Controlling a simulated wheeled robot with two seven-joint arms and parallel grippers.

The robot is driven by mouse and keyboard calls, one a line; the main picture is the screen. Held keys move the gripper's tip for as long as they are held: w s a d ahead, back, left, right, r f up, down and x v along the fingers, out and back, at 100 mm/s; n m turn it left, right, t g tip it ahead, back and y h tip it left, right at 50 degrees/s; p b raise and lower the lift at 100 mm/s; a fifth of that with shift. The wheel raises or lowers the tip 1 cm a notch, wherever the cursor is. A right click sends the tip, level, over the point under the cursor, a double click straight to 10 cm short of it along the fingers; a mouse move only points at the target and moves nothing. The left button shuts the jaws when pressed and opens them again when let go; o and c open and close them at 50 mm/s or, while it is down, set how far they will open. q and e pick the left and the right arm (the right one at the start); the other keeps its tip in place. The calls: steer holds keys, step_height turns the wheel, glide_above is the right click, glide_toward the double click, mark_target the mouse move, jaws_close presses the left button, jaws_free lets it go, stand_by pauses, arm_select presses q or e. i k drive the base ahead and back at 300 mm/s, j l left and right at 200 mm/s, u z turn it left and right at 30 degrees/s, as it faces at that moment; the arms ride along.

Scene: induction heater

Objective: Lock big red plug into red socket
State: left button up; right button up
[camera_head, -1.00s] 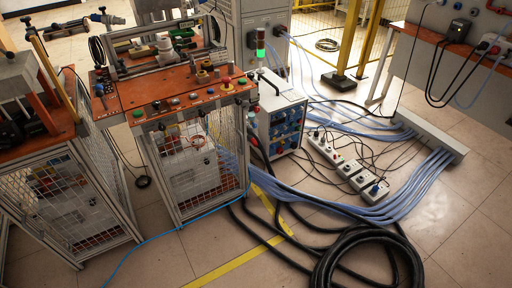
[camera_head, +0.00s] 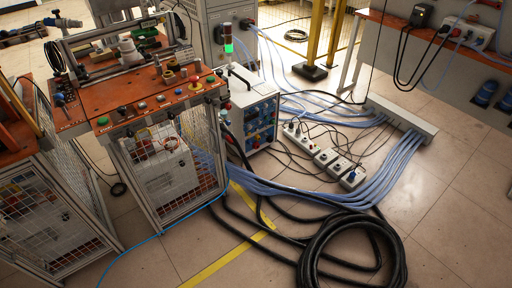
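I cannot make out the big red plug or the red socket for certain. On the right, a grey panel bench (camera_head: 448,75) carries a white socket box (camera_head: 468,33) and a dark box (camera_head: 422,15) on its top, with black and blue cables hanging down. A small red part (camera_head: 444,29) shows beside the white box, but it is too small to identify. Blue sockets (camera_head: 485,94) sit on the bench's front panel at the right edge. Neither of my grippers is in view.
An orange-topped workstation (camera_head: 125,95) with a mesh cage stands at left. A white-and-blue cabinet (camera_head: 252,115) stands beside it. Power strips (camera_head: 325,157), a grey cable duct (camera_head: 402,118) and a coiled black cable (camera_head: 350,255) lie on the floor. The floor at lower right is clear.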

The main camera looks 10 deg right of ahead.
mark_target(228, 139)
steer(key=i+l, duration=0.6)
steer(key=i, duration=0.15)
steer(key=i+l, duration=1.2)
steer(key=i, duration=0.25)
steer(key=l+z, duration=0.05)
